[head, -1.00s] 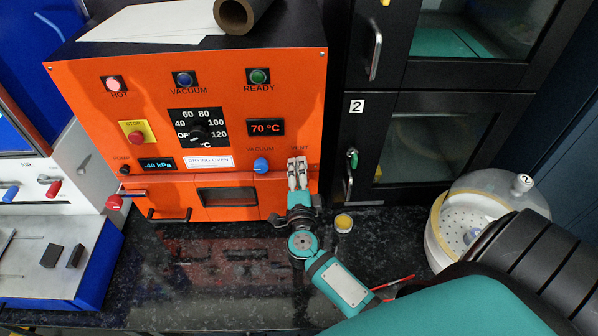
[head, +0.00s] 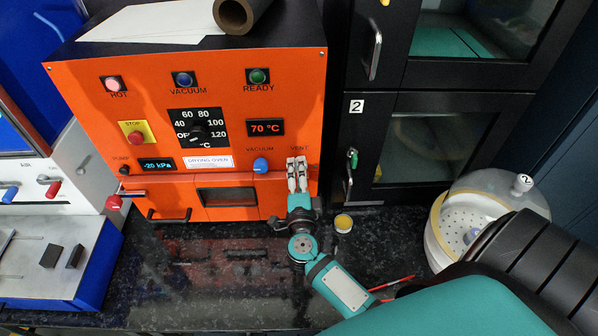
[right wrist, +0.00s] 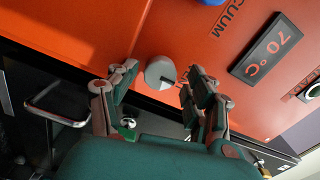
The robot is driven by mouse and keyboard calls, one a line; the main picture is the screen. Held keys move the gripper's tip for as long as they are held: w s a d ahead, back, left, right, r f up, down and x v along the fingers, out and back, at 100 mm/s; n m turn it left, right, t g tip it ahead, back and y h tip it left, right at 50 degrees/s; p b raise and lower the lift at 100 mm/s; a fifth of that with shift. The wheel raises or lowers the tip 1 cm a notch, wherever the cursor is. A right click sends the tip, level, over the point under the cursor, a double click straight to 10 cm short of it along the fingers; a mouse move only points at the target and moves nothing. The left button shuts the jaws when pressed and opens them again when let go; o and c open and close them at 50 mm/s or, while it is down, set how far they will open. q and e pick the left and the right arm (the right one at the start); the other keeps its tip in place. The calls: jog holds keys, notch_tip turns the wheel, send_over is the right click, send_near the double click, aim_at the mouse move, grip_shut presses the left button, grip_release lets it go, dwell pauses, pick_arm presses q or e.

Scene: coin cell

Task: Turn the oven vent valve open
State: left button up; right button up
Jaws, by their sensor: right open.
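The orange drying oven (head: 225,120) stands at the back left. Its VENT label shows just above my right gripper (head: 298,163), whose fingertips are at the panel and hide the vent valve knob in the head view. The oven pressure display (head: 158,164) reads -20 kPa. My left gripper is not in view.
The blue vacuum knob (head: 261,165) is just left of the vent. A small yellow-topped jar (head: 343,222) stands right of my right wrist. A glass desiccator (head: 470,225) is at the right, and a black cabinet (head: 420,130) stands behind. The dark counter (head: 200,275) in front is mostly clear.

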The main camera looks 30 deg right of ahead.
jog(key=v, duration=0.7)
jog(key=shift+a, duration=0.15)
jog(key=shift+s, duration=0.15)
